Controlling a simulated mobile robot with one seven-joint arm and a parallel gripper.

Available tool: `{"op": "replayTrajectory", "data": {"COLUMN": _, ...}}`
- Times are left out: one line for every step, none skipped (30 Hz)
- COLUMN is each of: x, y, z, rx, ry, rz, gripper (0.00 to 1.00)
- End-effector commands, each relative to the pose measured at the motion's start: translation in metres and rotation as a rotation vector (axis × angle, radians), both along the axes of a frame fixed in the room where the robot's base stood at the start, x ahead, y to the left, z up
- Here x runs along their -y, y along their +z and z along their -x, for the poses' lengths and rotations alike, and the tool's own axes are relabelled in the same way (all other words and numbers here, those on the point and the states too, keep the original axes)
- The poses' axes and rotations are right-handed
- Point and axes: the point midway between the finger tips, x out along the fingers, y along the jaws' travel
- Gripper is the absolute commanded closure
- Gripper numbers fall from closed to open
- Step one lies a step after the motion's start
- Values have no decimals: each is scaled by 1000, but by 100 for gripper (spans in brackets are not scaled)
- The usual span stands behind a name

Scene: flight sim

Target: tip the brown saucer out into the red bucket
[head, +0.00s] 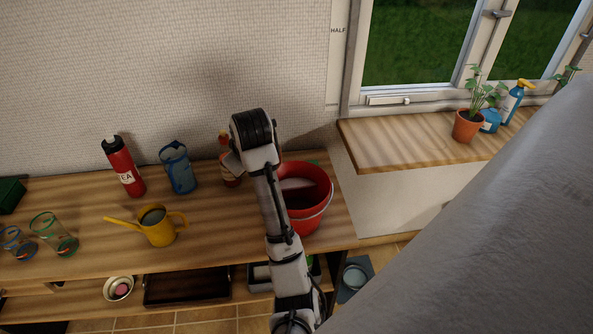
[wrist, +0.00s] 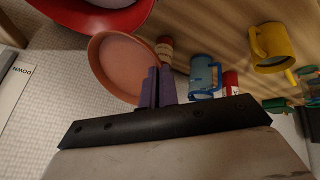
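The brown saucer (wrist: 122,62) shows in the wrist view as a round terracotta-coloured dish, its broad face toward the camera. My gripper (wrist: 157,88) has its purple fingers shut on the saucer's right edge. No contents can be made out on the face I see. The red bucket (wrist: 82,18) is at the top left of the wrist view, just beyond the saucer. In the head view the red bucket (head: 309,215) stands upright at the right end of the wooden bench, right of my arm. My arm hides the gripper and most or all of the saucer there.
A bottle (head: 228,172) stands close left of my arm. A blue jug (head: 180,172), red flask (head: 124,168), yellow watering can (head: 158,228) and glasses (head: 55,235) stand farther left on the bench (head: 90,200). A window ledge (head: 420,140) with a potted plant (head: 467,126) is at right.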

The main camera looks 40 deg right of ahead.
Motion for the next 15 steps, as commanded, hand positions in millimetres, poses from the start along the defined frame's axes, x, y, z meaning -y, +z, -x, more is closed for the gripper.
{"op": "replayTrajectory", "data": {"x": 0, "y": -2, "z": -3, "rx": -20, "ry": 1, "rz": 12, "gripper": 100}}
{"op": "replayTrajectory", "data": {"x": 0, "y": -3, "z": -5, "rx": -32, "ry": -1, "rz": 16, "gripper": 100}}
{"op": "replayTrajectory", "data": {"x": -1, "y": -4, "z": -7, "rx": -51, "ry": -2, "rz": 24, "gripper": 100}}
{"op": "replayTrajectory", "data": {"x": -2, "y": -5, "z": -9, "rx": -64, "ry": -1, "rz": 31, "gripper": 100}}
{"op": "replayTrajectory", "data": {"x": -2, "y": -4, "z": -10, "rx": -71, "ry": -1, "rz": 35, "gripper": 100}}
{"op": "replayTrajectory", "data": {"x": -3, "y": -5, "z": -12, "rx": -82, "ry": -1, "rz": 37, "gripper": 100}}
{"op": "replayTrajectory", "data": {"x": -4, "y": -5, "z": -13, "rx": -90, "ry": 0, "rz": 42, "gripper": 100}}
{"op": "replayTrajectory", "data": {"x": -5, "y": -6, "z": -14, "rx": -98, "ry": -1, "rz": 47, "gripper": 100}}
{"op": "replayTrajectory", "data": {"x": -5, "y": -7, "z": -16, "rx": -110, "ry": -2, "rz": 50, "gripper": 100}}
{"op": "replayTrajectory", "data": {"x": -5, "y": -7, "z": -17, "rx": -120, "ry": -3, "rz": 55, "gripper": 100}}
{"op": "replayTrajectory", "data": {"x": -5, "y": -9, "z": -17, "rx": -130, "ry": -5, "rz": 59, "gripper": 100}}
{"op": "replayTrajectory", "data": {"x": -7, "y": -9, "z": -20, "rx": -144, "ry": -2, "rz": 66, "gripper": 100}}
{"op": "replayTrajectory", "data": {"x": -8, "y": -9, "z": -22, "rx": -155, "ry": -1, "rz": 71, "gripper": 100}}
{"op": "replayTrajectory", "data": {"x": -9, "y": -10, "z": -24, "rx": -167, "ry": -1, "rz": 75, "gripper": 100}}
{"op": "replayTrajectory", "data": {"x": -10, "y": -11, "z": -26, "rx": -181, "ry": -2, "rz": 83, "gripper": 100}}
